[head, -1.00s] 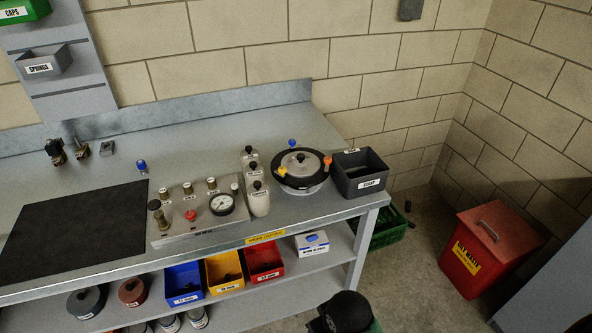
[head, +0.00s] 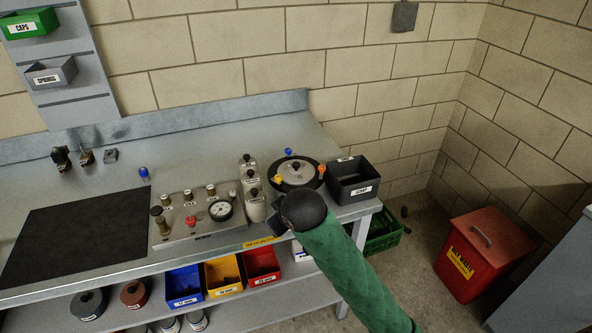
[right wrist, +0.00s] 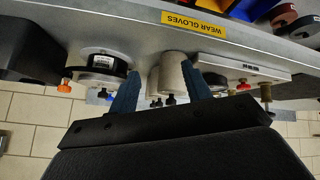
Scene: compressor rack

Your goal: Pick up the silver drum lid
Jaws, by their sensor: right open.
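The silver drum lid (head: 297,171) lies on top of the round drum, inside a black ring, with a dark knob in its middle. Orange, yellow and blue knobs stand around the ring. In the right wrist view, which is upside down, the drum (right wrist: 102,63) shows from the side at the left; the lid's top is hardly visible. My right gripper (right wrist: 160,68) is open with blue fingers, and nothing is clearly held between them. In the head view it is mostly hidden behind my arm's black end, in front of the drum. My left gripper is out of view.
A dark bin (head: 353,187) stands right of the drum. Pale bottles (head: 252,190) and a gauge panel (head: 190,218) stand to its left. The bench's front edge carries a yellow glove label (right wrist: 194,24). A black mat (head: 75,235) lies further left.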

